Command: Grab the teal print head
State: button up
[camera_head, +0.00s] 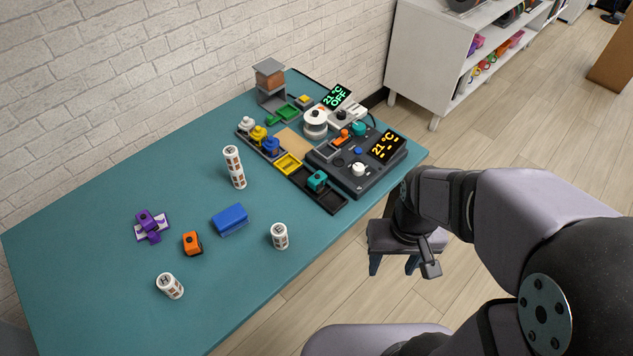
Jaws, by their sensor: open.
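A small teal block-like piece (317,180), which looks like the teal print head, sits in the black tray (331,203) near the table's right edge. A second, smaller teal piece (358,129) is on the dark machine behind it; its exact form is too small to tell. My gripper (393,264) is open and empty, pointing down beyond the table's front right edge, over the floor. It is apart from the teal piece, to its lower right in the picture.
The dark machine (375,172) with a lit display stands right of the tray. A yellow tray (288,164) and a rack with white, yellow and blue pieces (257,135) lie behind. White cylinders (279,236), a blue box (230,220), orange (192,243) and purple pieces (147,220) stand left.

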jog(key=shift+r, duration=0.1)
notch_tip(320, 180, up, 4)
jog(key=n+t+h+b, duration=0.95)
jog(key=n+b, duration=1.25)
jog(key=n, duration=0.5)
send_over(311, 184)
jog(key=s+a, duration=0.3)
jog(key=a, duration=0.1)
jog(key=f, duration=1.5)
jog(key=shift+w+d, duration=0.15)
jog(key=shift+d, duration=0.15)
jog(key=shift+r+x, duration=0.15)
jog(key=shift+x, duration=1.7)
jog(key=shift+r+x, duration=0.1)
jog(key=shift+x, duration=1.7)
jog(key=shift+d, duration=0.15)
jog(key=c, duration=1.2)
